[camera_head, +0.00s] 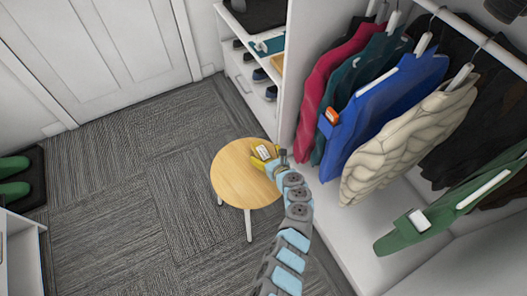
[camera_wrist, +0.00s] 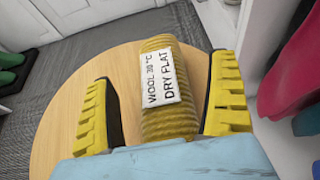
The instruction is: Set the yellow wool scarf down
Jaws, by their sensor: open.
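The yellow wool scarf (camera_wrist: 168,118) is a folded, ribbed bundle with a white care label reading "WOOL 30 °C DRY FLAT". It lies on the round wooden stool (camera_head: 232,180), whose top also fills the middle of the wrist view (camera_wrist: 60,130). My gripper (camera_wrist: 165,105) is open, with one yellow finger on each side of the scarf. A gap shows on the left side; the right finger is close to the scarf, and I cannot tell whether it touches. In the head view my gripper (camera_head: 265,158) is over the stool's right part, hiding most of the scarf.
Coats and jackets, including a blue one (camera_head: 385,105) and a cream quilted one (camera_head: 410,145), hang right of the stool. A shelf unit with shoes (camera_head: 258,75) stands behind. Green boots (camera_head: 14,178) are at far left. Carpet left of the stool is clear.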

